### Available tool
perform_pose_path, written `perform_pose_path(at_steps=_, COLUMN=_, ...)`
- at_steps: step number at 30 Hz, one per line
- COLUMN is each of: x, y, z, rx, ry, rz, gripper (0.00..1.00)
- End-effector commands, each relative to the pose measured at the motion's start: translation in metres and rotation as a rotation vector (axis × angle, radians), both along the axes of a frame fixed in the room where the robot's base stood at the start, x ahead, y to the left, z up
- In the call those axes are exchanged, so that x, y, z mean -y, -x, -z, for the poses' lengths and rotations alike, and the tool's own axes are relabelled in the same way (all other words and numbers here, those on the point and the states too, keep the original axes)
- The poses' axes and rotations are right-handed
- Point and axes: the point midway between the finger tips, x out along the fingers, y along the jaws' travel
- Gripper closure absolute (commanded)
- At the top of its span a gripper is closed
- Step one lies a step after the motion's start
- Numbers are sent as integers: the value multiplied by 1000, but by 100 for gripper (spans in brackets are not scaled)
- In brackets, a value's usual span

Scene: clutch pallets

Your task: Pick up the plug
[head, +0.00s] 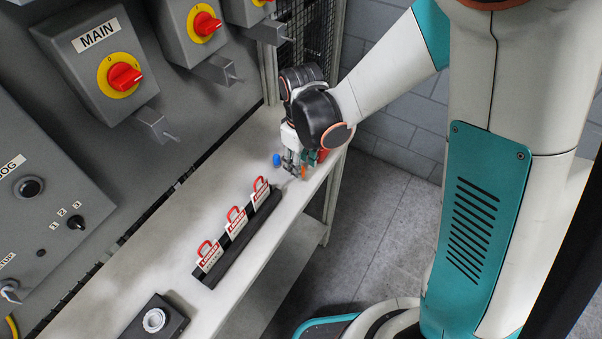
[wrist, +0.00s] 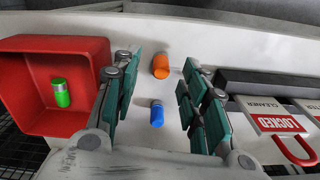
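Several small plug-like cylinders are near my gripper (wrist: 158,90). An orange one (wrist: 161,66) and a blue one (wrist: 157,113) lie apart on the white bench in the wrist view, in the gap seen between the fingers. A green one (wrist: 61,93) lies in a red tray (wrist: 55,43) on the left. My gripper is open and empty, its teal pads apart. In the head view my gripper (head: 291,166) points down over the bench's far end, with the blue cylinder (head: 276,159) to its left and the orange one (head: 304,171) to its right.
A black rack (head: 238,241) with red-handled tags stands along the bench near my gripper. A black box with a round white fitting (head: 154,320) is at the near end. A grey panel with red switches (head: 124,76) rises behind. The bench's right edge drops to the floor.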

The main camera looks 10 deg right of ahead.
Motion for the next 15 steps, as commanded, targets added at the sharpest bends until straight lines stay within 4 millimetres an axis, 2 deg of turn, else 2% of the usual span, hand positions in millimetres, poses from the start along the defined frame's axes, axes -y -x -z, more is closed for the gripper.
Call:
perform_pose_path(at_steps=1, x=-1, y=1, z=11, rx=0, ry=0, rz=0, gripper=60)
perform_pose_path(at_steps=5, x=0, y=1, z=27, rx=0, ry=0, rz=0, gripper=60)
perform_pose_path(at_steps=12, x=0, y=1, z=29, rx=0, ry=0, rz=0, gripper=60)
perform_pose_path(at_steps=13, x=0, y=1, z=29, rx=0, ry=0, rz=0, gripper=62)
perform_pose_path(at_steps=15, x=0, y=1, z=29, rx=0, ry=0, rz=0, gripper=78)
